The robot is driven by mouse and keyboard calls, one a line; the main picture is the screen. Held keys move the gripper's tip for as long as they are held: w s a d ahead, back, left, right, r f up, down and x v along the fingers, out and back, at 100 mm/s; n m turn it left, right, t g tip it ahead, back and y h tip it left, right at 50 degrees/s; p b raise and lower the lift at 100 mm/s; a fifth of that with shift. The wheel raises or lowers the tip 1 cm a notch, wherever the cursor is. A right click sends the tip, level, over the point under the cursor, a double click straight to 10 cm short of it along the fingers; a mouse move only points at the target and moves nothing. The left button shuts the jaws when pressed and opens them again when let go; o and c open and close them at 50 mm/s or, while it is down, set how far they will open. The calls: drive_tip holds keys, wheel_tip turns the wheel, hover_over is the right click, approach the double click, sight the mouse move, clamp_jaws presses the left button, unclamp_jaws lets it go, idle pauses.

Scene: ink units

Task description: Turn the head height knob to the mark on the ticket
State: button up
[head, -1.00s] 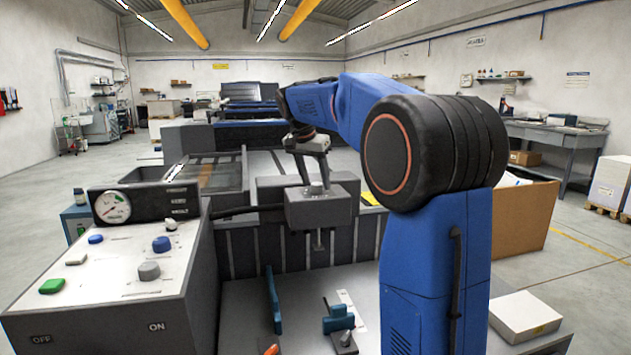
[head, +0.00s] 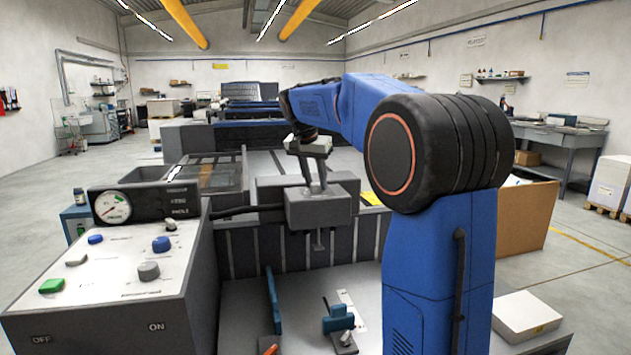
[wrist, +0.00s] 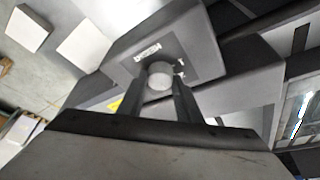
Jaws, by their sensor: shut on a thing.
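The head height knob (wrist: 160,73) is a pale round knob on top of a grey block, with a small marked label plate around it. The block (head: 320,210) also shows mid-picture in the head view. My gripper (wrist: 161,84) has its two fingers on either side of the knob and is shut on it. In the head view my gripper (head: 319,186) points down onto the block top, and the knob is mostly hidden between the fingers. The marks by the knob are too small to read. A yellow slip (head: 372,199) lies right of the block; I cannot tell whether it is the ticket.
A control panel (head: 120,262) with several coloured buttons and a dial gauge (head: 112,207) stands at the left. A teal guide (head: 273,300) and a teal clamp (head: 338,319) sit on the grey bed below the block. A cardboard box (head: 527,222) stands at the right.

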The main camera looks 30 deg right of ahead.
drive_tip(key=n+t, duration=0.1)
drive_tip(key=n, duration=0.2)
drive_tip(key=shift+s+d+n+y, duration=0.1)
drive_tip(key=shift+s+n+y, duration=0.05)
drive_tip(key=shift+n+y, duration=0.25)
drive_tip(key=shift+d+n+t+y, duration=0.1)
drive_tip(key=shift+n+t+y, duration=0.45)
drive_tip(key=shift+n, duration=1.35)
drive_tip(key=shift+y, duration=0.25)
drive_tip(key=o, duration=1)
drive_tip(key=shift+o, duration=0.2)
drive_tip(key=shift+r, duration=0.1)
drive_tip(key=v, duration=1.7)
